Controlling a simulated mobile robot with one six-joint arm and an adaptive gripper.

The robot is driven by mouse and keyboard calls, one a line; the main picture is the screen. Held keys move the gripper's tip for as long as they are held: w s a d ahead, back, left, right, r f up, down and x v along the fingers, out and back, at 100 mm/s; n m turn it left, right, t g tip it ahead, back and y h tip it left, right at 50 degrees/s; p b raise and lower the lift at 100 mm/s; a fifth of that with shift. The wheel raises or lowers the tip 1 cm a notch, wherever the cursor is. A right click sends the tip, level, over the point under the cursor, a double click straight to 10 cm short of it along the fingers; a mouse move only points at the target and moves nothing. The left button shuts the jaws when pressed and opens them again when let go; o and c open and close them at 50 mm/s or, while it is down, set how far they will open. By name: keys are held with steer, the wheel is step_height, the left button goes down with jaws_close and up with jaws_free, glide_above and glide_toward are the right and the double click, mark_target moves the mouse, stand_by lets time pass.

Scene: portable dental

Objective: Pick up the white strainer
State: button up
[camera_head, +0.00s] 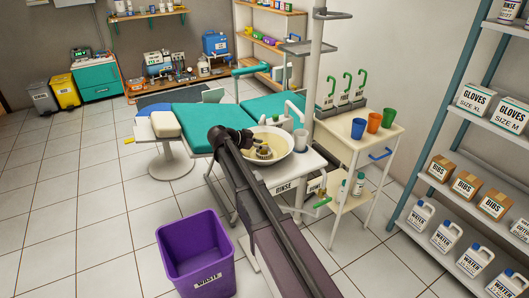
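A white basin (286,165) stands on the small stand beside the teal dental chair. A small pale, round piece (264,152) sits inside the basin; it may be the white strainer, but it is too small to be sure. My arm reaches up from the bottom of the view to the basin's left edge. My gripper (246,139) is dark and lies over or very near the left part of the basin, close to the round piece. Its fingers are too small and dark to tell if they are open or touching anything.
A purple waste bin (197,256) stands on the floor left of my arm. A white cart (371,140) with green, orange and blue cups is right of the basin. Shelves (455,125) with boxes and jugs line the right side. The tiled floor at left is clear.

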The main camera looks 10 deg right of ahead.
jaws_close()
steer(key=shift+r, duration=0.1)
step_height(320, 180, up, 10)
steer(key=p, duration=1)
stand_by(0.7)
